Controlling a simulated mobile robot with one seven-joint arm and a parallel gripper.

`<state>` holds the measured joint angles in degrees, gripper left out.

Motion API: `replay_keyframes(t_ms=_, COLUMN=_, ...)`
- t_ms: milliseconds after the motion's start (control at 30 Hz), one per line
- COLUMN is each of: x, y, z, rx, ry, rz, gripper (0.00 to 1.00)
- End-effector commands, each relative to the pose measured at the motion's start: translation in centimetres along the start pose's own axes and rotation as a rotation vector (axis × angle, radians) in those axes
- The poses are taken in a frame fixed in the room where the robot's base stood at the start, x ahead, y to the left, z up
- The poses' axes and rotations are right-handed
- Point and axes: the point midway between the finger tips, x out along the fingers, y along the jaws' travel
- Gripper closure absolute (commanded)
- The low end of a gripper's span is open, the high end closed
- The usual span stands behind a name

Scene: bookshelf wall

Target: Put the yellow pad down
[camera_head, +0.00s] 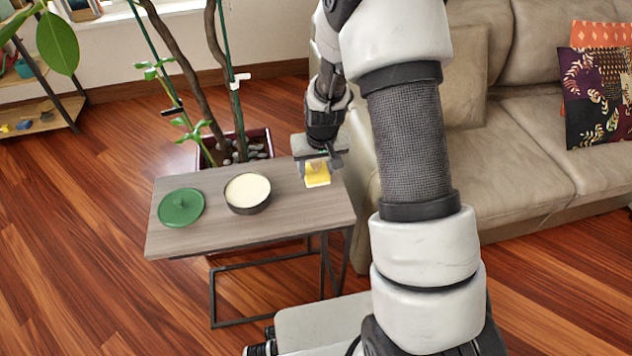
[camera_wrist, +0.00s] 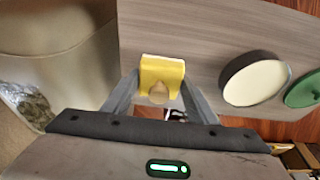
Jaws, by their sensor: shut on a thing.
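The yellow pad (camera_head: 317,175) is at my gripper (camera_head: 318,166), over the right end of the small grey-brown side table (camera_head: 290,222). In the wrist view the yellow pad (camera_wrist: 162,72) sits between the fingertips of my gripper (camera_wrist: 160,92), with a rounded tan knob or part on its near side. My gripper is shut on the pad. I cannot tell whether the pad's underside touches the tabletop.
A dark round bowl with cream contents (camera_head: 248,192) and a green lid-like disc (camera_head: 181,207) stand on the table's middle and left. A beige sofa (camera_head: 520,150) is close on the right. A potted plant (camera_head: 240,148) stands behind the table. Bare tabletop lies between bowl and pad.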

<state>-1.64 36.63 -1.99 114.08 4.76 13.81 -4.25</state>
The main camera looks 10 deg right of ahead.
Motion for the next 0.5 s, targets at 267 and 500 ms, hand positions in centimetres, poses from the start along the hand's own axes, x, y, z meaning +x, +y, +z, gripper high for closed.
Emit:
replay_keyframes(t_ms=267, x=3.0, y=0.0, z=0.9, rx=0.0, ry=-0.002, rz=0.0, gripper=0.73)
replay_keyframes(t_ms=500, x=3.9, y=0.0, z=1.0, rx=0.0, ry=0.002, rz=0.0, gripper=0.73)
